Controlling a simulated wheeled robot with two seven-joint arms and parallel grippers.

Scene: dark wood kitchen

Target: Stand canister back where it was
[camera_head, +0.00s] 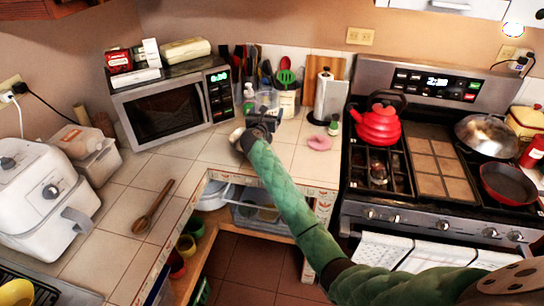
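My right arm reaches in from the lower right. Its gripper (258,128) is at the tiled counter's inner corner, in front of the clear containers. A small silvery, rounded object (237,138) shows right beside the gripper's left side; it may be the canister, but it is too small and too covered to tell. I cannot tell whether the gripper touches or grips it, since the wrist hides the fingers. Clear containers (268,99) stand just behind the gripper. My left gripper is not in view.
A microwave (172,106) stands left of the gripper. A utensil crock (289,101), paper towel roll (324,95) and pink item (319,143) are to the right. A wooden spoon (152,207) lies on the left counter. The stove (430,216) with a red kettle (378,125) is at right.

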